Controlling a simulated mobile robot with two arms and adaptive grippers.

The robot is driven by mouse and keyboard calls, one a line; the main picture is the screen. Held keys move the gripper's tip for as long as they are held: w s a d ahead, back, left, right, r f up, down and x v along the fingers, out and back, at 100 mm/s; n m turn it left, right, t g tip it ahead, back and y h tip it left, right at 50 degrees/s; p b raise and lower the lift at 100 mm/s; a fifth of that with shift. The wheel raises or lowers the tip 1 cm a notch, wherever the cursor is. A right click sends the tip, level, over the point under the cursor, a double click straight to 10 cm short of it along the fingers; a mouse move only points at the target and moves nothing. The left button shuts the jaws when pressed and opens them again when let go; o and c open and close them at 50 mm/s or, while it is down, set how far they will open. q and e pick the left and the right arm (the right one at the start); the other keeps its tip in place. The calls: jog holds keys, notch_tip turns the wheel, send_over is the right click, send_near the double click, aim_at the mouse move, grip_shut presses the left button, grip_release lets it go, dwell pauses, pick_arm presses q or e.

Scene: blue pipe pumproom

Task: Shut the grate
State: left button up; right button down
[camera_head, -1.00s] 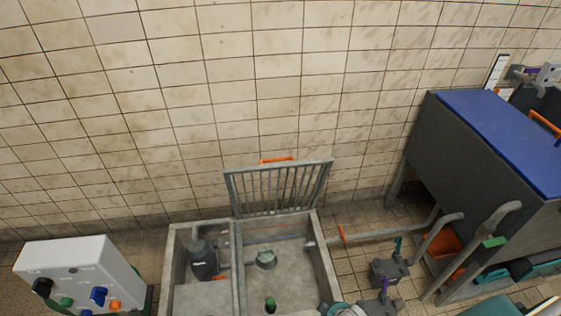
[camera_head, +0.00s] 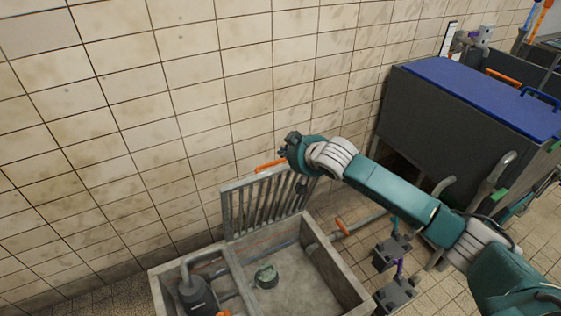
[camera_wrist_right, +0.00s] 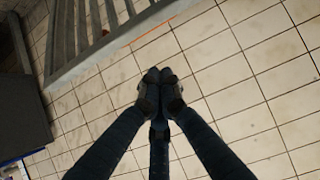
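The grate (camera_head: 262,200) is a grey barred panel standing up, raised at the back edge of the concrete pit (camera_head: 340,270), close to the tiled wall. Its orange handle (camera_head: 268,166) is on the top edge. My right gripper (camera_head: 284,152) is above the grate's top edge, close to the handle's right end. In the right wrist view its dark fingers (camera_wrist_right: 160,76) are together with nothing seen between them. The grate (camera_wrist_right: 95,30) shows there at upper left, apart from the fingertips. My left gripper is not in view.
Inside the pit are a dark pump (camera_head: 196,292) and a round grey fitting (camera_head: 266,276). A dark cabinet with a blue top (camera_head: 480,90) stands at right. Pipes and grey blocks (camera_head: 391,252) stand right of the pit. The wall is close behind the grate.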

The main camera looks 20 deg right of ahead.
aim_at(280, 167)
jog(key=x, duration=0.3)
jog(key=shift+w+a, duration=0.1)
jog(key=shift+w, duration=0.15)
jog(key=f, duration=0.1)
jog(key=w+f+p, duration=0.1)
jog(key=f, duration=0.1)
jog(key=shift+a+f, duration=0.2)
jog(key=shift+f, duration=0.1)
jog(key=shift+s+d+f+p, duration=0.1)
jog(key=shift+s+p, duration=0.25)
jog(key=shift+s, duration=0.1)
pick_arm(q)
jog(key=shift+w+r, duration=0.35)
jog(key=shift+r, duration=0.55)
pick_arm(e)
jog(key=shift+f, duration=0.15)
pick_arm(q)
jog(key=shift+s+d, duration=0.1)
pick_arm(e)
jog(key=shift+s, duration=0.1)
